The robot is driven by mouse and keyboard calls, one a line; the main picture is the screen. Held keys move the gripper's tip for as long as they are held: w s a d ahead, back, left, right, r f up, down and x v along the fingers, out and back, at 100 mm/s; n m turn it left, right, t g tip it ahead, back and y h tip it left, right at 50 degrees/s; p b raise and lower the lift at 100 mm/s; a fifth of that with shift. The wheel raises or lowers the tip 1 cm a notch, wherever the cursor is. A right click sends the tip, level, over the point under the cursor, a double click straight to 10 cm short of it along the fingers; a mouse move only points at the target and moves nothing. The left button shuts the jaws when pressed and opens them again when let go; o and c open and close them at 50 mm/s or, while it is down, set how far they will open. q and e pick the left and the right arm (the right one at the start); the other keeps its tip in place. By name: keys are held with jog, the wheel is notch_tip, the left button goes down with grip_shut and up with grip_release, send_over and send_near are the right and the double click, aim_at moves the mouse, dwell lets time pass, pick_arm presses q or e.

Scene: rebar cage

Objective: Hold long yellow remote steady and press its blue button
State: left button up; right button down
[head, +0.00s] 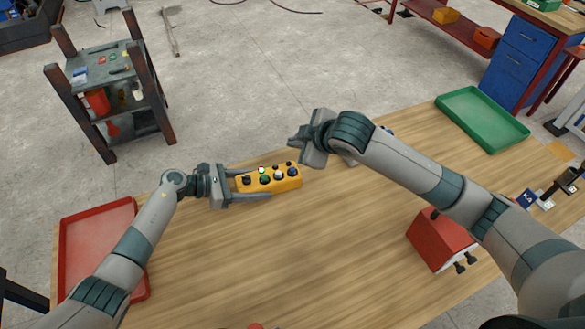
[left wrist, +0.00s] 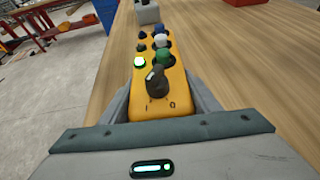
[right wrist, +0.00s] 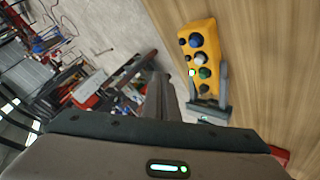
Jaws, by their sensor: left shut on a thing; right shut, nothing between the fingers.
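The long yellow remote (head: 285,184) lies over the table near its far edge, with black, green, white and blue knobs and a lit green lamp. My left gripper (head: 252,184) is shut around its near end, one finger on each side; the left wrist view shows the yellow body (left wrist: 178,88) between the fingers. The blue button (right wrist: 196,40) is toward the free end and also shows in the left wrist view (left wrist: 159,30). My right gripper (head: 298,146) is shut and empty, beyond the remote's free end and apart from it. Its closed fingers (right wrist: 160,97) point past the remote's side.
A red box with black knobs (head: 437,240) stands at right on the wooden table (head: 300,260). A green tray (head: 482,120) is at far right, a red tray (head: 98,250) at left. A grey box (left wrist: 147,13) stands beyond the remote. The table's middle is clear.

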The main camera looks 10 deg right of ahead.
send_near(291, 167)
jog(key=shift+w+a+f, duration=0.35)
jog(key=shift+w+f, duration=0.05)
jog(key=shift+w, duration=0.35)
jog(key=shift+w+a+f, duration=0.35)
jog(key=shift+w+a, duration=0.05)
jog(key=shift+w, duration=0.35)
jog(key=shift+w+a+f, duration=0.35)
jog(key=shift+w+f, duration=0.05)
jog(key=shift+w, duration=0.35)
jog(key=shift+f, duration=1.3)
dwell(1.5)
jog(key=shift+r, duration=1.3)
jog(key=shift+r, duration=0.1)
jog(key=shift+r, duration=2.4)
